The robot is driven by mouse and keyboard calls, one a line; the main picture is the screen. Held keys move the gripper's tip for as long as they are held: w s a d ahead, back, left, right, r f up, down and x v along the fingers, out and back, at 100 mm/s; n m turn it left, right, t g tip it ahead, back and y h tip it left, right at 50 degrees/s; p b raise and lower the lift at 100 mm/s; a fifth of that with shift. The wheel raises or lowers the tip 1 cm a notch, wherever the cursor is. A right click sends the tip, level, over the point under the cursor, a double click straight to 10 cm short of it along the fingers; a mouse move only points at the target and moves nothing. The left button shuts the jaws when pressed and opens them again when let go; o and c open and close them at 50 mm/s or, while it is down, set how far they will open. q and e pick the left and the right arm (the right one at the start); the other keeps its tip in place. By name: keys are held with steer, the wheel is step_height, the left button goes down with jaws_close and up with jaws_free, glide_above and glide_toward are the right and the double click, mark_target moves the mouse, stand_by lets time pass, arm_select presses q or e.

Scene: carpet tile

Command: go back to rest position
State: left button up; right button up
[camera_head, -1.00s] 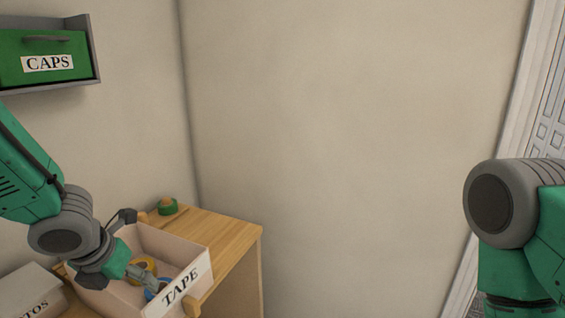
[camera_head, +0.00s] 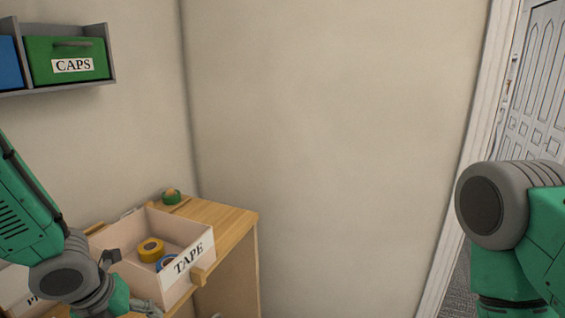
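My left gripper (camera_head: 142,305) is low at the left, in front of and outside the open box labelled TAPE. Its fingers are small and partly cut off by the bottom edge, so I cannot tell how far apart they are. My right arm comes in from the right edge; its gripper is out of view. The TAPE box (camera_head: 205,262) stands on a wooden cabinet and holds a yellow tape roll (camera_head: 151,245) and a blue tape roll (camera_head: 165,263).
A green tape roll (camera_head: 171,195) sits on the wooden cabinet top (camera_head: 222,213) behind the box. A wall shelf (camera_head: 111,62) holds a green CAPS bin (camera_head: 60,51) and a blue bin (camera_head: 8,65). A white door (camera_head: 535,90) is at right. Bare wall fills the middle.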

arm_select(q)
steer(key=s+d+f+n+g+h, duration=0.1)
steer(key=s+d+f+n+g, duration=0.15)
steer(key=s+f+n, duration=1.4)
steer(key=s+a+f+n+y, duration=0.2)
steer(key=s+a+f+n, duration=0.1)
steer(key=s+n, duration=1)
steer(key=w+d+f+n+b, duration=0.1)
steer(key=w+f+b, duration=0.3)
steer(key=f+b, duration=0.4)
steer(key=shift+w, duration=0.4)
steer(key=shift+w, duration=0.15)
steer(key=shift+a, duration=0.1)
